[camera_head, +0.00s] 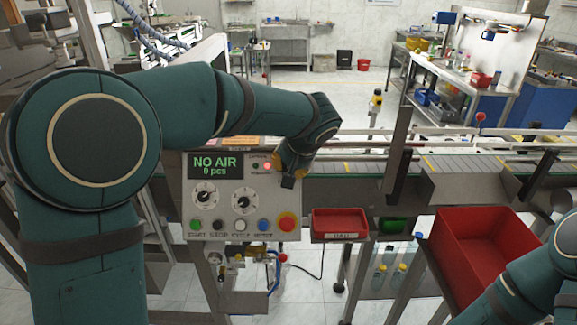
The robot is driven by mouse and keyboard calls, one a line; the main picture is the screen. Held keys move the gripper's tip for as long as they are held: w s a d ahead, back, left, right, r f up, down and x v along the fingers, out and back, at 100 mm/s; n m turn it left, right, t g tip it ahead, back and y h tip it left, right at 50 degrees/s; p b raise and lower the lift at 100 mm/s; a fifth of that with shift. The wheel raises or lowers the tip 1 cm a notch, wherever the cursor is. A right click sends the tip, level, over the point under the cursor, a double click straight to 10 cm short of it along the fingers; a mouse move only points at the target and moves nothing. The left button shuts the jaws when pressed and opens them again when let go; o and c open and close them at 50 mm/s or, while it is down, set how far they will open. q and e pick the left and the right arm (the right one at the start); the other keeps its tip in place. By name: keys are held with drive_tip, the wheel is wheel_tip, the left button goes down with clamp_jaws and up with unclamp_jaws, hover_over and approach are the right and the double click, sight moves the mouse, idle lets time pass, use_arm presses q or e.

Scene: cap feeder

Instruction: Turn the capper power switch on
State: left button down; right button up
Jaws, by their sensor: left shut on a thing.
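The grey control panel (223,213) stands at the centre, facing me. Its display (214,166) reads "NO AIR" and "0 pcs" in green. A small red light (267,166) glows near the panel's upper right. My left arm reaches across from the left, and my left gripper (288,176) is at the panel's right edge. It is shut on what appears to be the capper power switch, which the fingers mostly hide; its position cannot be read. My right arm shows at the lower right, with its gripper out of view.
Two black dials (242,202) and a row of buttons with a red emergency stop (287,222) lie below the gripper. A small red tray (340,222) is right of the panel. A large red bin (482,250) stands farther right. The conveyor (345,168) runs behind.

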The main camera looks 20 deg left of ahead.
use_arm(q)
drive_tip(key=shift+f, duration=0.25)
drive_tip(key=c, duration=1)
unclamp_jaws()
drive_tip(key=shift+a, duration=0.1)
drive_tip(key=shift+r, duration=0.1)
drive_tip(key=v, duration=1.2)
drive_tip(key=shift+w, duration=0.1)
